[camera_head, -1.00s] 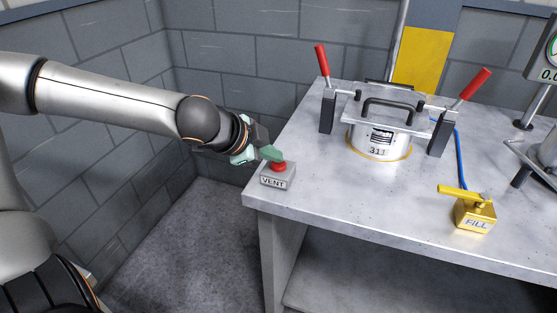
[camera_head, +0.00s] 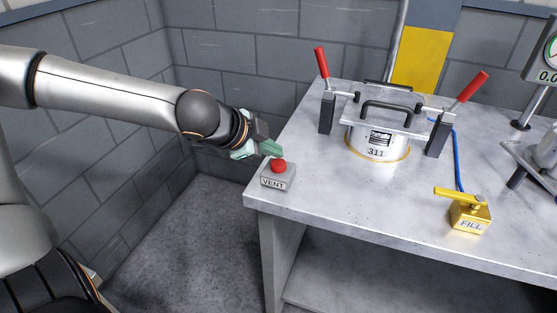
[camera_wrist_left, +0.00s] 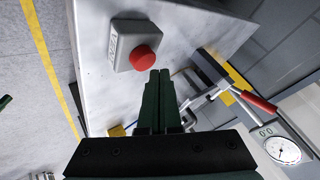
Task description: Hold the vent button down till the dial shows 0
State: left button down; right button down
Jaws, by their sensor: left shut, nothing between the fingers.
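The vent button is a red knob (camera_head: 278,166) on a grey box (camera_head: 277,181) labelled VENT, at the table's near left corner. It also shows in the left wrist view, where the red button (camera_wrist_left: 143,58) is just past the fingertips. My left gripper (camera_head: 272,149) is shut and empty, its tips just above and behind the button, seemingly apart from it. The dial (camera_head: 553,48) is cut off at the right edge of the head view; its readout starts "0.0". In the left wrist view the dial (camera_wrist_left: 283,150) is whole, with a small readout reading about 0.0. My right gripper is out of view.
A white pot (camera_head: 378,143) marked 311 stands on the grey table (camera_head: 330,205) between two red-handled clamps. A yellow FILL valve (camera_head: 470,213) sits at the front right, with a blue hose behind it. The table between the vent box and the pot is clear.

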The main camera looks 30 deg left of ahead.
aim_at(273, 165)
pick_arm(q)
notch_tip(273, 165, up, 5)
jog(key=p, duration=0.5)
jog(key=shift+r, duration=0.1)
dwell(0.4)
